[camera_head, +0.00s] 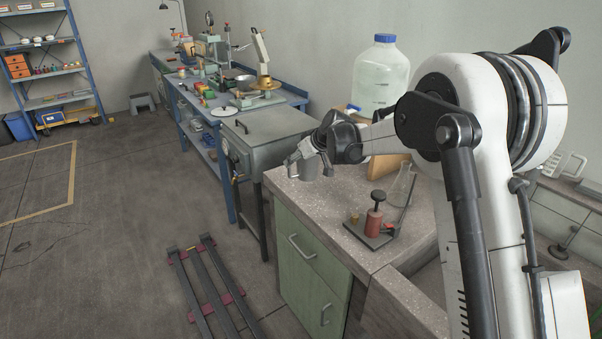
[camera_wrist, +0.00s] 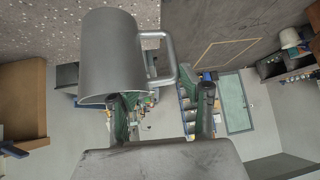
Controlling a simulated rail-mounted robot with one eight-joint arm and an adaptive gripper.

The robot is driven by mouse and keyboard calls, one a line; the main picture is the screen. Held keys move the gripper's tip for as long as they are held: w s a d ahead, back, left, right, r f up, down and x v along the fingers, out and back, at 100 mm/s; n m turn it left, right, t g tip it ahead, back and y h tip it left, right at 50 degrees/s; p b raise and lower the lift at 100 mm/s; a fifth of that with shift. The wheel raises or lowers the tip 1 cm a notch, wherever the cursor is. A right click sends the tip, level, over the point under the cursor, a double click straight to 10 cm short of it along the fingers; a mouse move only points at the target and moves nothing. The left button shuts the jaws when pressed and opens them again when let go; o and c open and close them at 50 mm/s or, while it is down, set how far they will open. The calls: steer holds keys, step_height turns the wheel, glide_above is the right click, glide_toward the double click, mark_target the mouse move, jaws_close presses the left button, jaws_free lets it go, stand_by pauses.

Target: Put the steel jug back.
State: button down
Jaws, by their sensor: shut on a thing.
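The steel jug (camera_wrist: 111,60) is a plain grey cylinder with a loop handle (camera_wrist: 168,62), large in the wrist view. In the wrist view my gripper (camera_wrist: 164,98) has one finger partly hidden behind the jug. It is shut on the jug; the exact contact is hard to see. I cannot tell whether the jug's base touches the bench.
A red burner-like device (camera_head: 374,222) on a dark plate and a glass flask (camera_head: 399,186) stand right of the jug. A large clear bottle (camera_head: 382,75) is behind. A grey metal cabinet (camera_head: 262,140) adjoins the bench's left end.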

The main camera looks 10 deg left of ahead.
mark_target(305, 168)
steer(key=shift+w+d+f, duration=0.65)
steer(key=shift+w+f, duration=0.05)
steer(key=shift+w, duration=0.25)
steer(key=shift+f, duration=1.95)
steer(key=shift+f, duration=0.1)
steer(key=shift+f+b, duration=0.1)
steer(key=shift+b, duration=0.25)
steer(key=c, duration=1)
jaws_free()
steer(key=shift+c, duration=0.2)
